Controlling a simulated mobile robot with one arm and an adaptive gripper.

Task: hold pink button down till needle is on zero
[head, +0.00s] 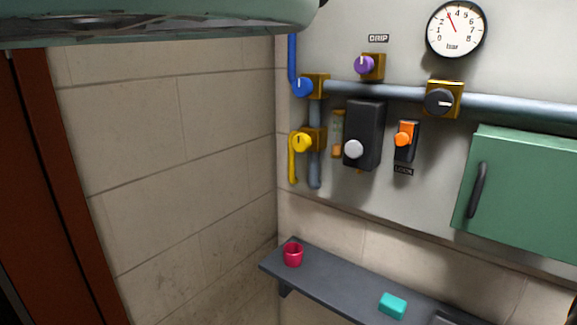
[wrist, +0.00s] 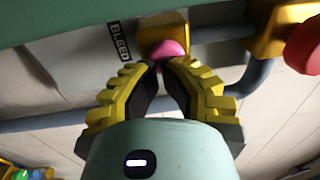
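The pink button (wrist: 172,48) shows in the wrist view, on a brass-coloured block beside a plate marked BLEED. My gripper (wrist: 159,63) has yellow ribbed fingers with dark pads, and its tips are together just at the near edge of the button. The tips overlap the button in the picture; I cannot tell whether they touch it or press it. Nothing shows held between the fingers. The bar gauge (head: 456,29) is at the top right of the head view, its red needle pointing up-left near 3. The button and gripper are not seen in the head view.
A red knob (wrist: 304,47) stands on a brass block right of the button. The head view shows a pipe (head: 378,91), blue (head: 303,86), yellow (head: 301,142) and purple (head: 364,65) knobs, an orange switch (head: 404,134), a green cabinet (head: 525,190) and a shelf (head: 335,287) below.

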